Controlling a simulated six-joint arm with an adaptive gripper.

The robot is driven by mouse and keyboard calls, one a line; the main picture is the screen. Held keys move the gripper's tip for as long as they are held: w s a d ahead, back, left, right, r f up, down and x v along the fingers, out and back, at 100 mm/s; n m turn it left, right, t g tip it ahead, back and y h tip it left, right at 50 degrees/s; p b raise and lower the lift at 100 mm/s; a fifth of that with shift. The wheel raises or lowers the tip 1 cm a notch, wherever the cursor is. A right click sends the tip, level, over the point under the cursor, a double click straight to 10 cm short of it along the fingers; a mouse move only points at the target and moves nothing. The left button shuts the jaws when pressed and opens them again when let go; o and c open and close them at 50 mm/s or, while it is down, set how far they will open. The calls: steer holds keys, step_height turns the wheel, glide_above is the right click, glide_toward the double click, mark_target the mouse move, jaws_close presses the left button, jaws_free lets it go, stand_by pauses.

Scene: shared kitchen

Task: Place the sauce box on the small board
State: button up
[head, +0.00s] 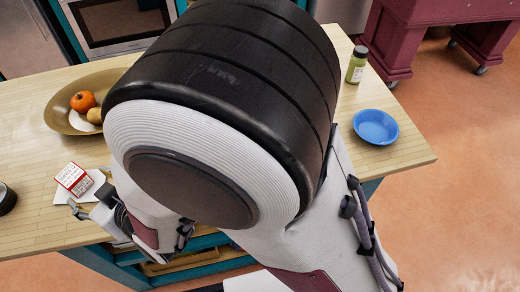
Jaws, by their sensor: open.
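The sauce box (74,179), a small red and white carton, is at the left of the table in the head view. A small white board (98,177) shows beside and under it; the box overlaps the board's left part. I cannot tell whether the whole base of the box rests on the board. My gripper (82,210) is open, just below and right of the box in the picture. It looks apart from the box, but the fingertips are small and partly hidden by the wrist.
A brown bowl (58,112) with an orange fruit and other produce is behind the box. A dark round object (6,198) is at the left edge. A blue bowl (376,127) and a green jar (357,64) stand at the right. My arm covers the table's middle.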

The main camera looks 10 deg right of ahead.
steer(key=w+d+r+m+h, duration=0.2)
steer(key=d+r, duration=0.2)
steer(key=d, duration=0.7)
steer(key=w+d+r+m+h, duration=0.2)
steer(key=d+r+h, duration=0.15)
steer(key=d, duration=0.75)
steer(key=s+d+r+m+g+h, duration=0.2)
steer(key=s+d, duration=0.6)
steer(key=d, duration=0.2)
steer(key=s+d+r+m+g+h, duration=0.1)
steer(key=s+d+m+h, duration=0.1)
steer(key=s+d, duration=0.5)
steer(key=d+m, duration=0.1)
steer(key=d, duration=0.3)
steer(key=shift+s+r+g, duration=0.35)
steer(key=shift+g, duration=0.05)
